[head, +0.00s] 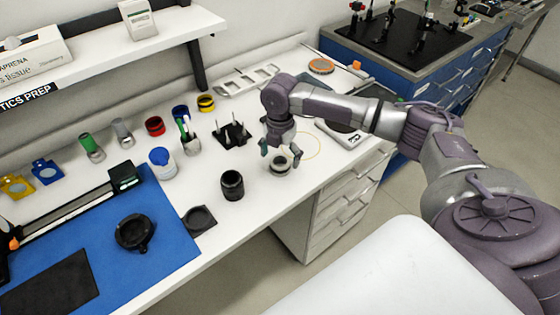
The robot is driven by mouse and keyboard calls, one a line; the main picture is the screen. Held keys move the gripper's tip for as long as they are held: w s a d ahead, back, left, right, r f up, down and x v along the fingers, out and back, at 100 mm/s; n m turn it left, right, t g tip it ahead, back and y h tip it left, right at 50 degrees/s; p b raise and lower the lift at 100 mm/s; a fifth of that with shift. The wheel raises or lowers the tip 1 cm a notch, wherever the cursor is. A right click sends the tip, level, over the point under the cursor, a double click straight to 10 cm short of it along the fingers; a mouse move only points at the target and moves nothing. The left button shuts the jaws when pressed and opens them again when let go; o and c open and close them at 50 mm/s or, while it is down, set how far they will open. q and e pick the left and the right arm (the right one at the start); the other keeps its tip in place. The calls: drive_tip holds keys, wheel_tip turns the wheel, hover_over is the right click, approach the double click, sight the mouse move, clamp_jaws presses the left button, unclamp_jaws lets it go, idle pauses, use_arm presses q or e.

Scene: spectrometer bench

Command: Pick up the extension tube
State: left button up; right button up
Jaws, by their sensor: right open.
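My right gripper (281,153) is open, pointing down at the right part of the white bench. A short round piece with a dark top and a pale lower part (280,168) stands on the bench just below and between its fingers. I cannot tell whether the fingers touch it. A taller black ribbed cylinder (232,185) stands upright to the left, apart from the gripper. I cannot tell for sure which of the two is the extension tube. My left gripper is not in view.
A black pronged holder (232,134) and a cup of pens (190,142) stand behind and left. A white jar (162,163), a black square plate (199,220) and a blue mat (160,255) lie further left. A white-and-dark device (340,134) sits right of the gripper.

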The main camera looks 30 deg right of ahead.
wheel_tip(320, 180, down, 2)
drive_tip(key=shift+s+f, duration=0.1)
drive_tip(key=shift+f, duration=0.25)
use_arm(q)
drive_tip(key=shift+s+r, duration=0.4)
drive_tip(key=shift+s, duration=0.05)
use_arm(e)
drive_tip(key=c, duration=1.2)
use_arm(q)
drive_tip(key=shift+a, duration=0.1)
use_arm(e)
drive_tip(key=shift+r, duration=0.1)
drive_tip(key=shift+c, duration=0.2)
drive_tip(key=shift+r, duration=0.3)
drive_tip(key=r, duration=0.1)
drive_tip(key=d+r+b, duration=0.1)
drive_tip(key=r, duration=0.1)
drive_tip(key=shift+s+r, duration=0.15)
drive_tip(key=shift+r, duration=0.15)
use_arm(q)
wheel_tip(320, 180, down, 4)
drive_tip(key=b, duration=0.2)
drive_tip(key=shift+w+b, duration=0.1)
drive_tip(key=shift+b, duration=0.3)
use_arm(e)
drive_tip(key=s+d+r, duration=0.5)
drive_tip(key=d+r, duration=0.1)
drive_tip(key=d, duration=0.3)
drive_tip(key=shift+r, duration=0.3)
drive_tip(key=shift+d, duration=0.1)
